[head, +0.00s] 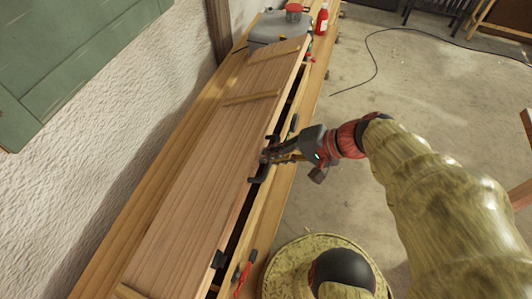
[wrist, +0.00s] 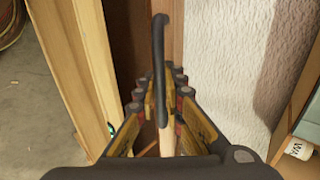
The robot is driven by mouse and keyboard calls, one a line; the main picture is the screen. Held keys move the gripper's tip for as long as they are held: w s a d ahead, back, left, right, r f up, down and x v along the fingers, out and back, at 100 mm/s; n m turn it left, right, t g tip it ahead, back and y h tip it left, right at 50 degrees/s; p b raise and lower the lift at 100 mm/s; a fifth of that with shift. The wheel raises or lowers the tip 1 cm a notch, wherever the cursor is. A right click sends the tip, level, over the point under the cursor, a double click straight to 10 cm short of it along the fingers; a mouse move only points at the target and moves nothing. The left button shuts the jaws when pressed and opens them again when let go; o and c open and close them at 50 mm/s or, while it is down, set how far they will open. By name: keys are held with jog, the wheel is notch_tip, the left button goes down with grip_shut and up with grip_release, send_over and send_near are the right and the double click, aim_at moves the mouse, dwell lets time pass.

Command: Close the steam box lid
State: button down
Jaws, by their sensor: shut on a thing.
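The steam box lid (head: 215,150) is a long wooden board with cross battens in the head view. It stands partly raised, with a dark gap along its right edge above the steam box (head: 262,215). My gripper (head: 268,157) is at the middle of that right edge, shut on the lid's dark handle. In the wrist view my gripper (wrist: 160,78) has its fingers on both sides of the dark handle (wrist: 160,45). A pale wooden strip shows between the fingers.
A grey tank (head: 275,27) with a red cap and a red bottle (head: 322,20) stand beyond the box's far end. A red-handled latch (head: 243,278) is near the front. The white wall (head: 140,100) is close on the left. Open floor lies right, with a black cable (head: 370,60).

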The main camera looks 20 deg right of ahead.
jog(key=s+d+f+b, duration=0.1)
jog(key=f+b, duration=0.5)
jog(key=f, duration=0.1)
jog(key=s+d+f+b, duration=0.1)
jog(key=d+f+b, duration=0.1)
jog(key=f+b, duration=0.5)
jog(key=shift+s+f, duration=0.4)
jog(key=shift+f, duration=0.1)
jog(key=c, duration=1.7)
grip_release()
jog(key=shift+d, duration=0.1)
jog(key=shift+o, duration=0.4)
jog(key=shift+r, duration=0.1)
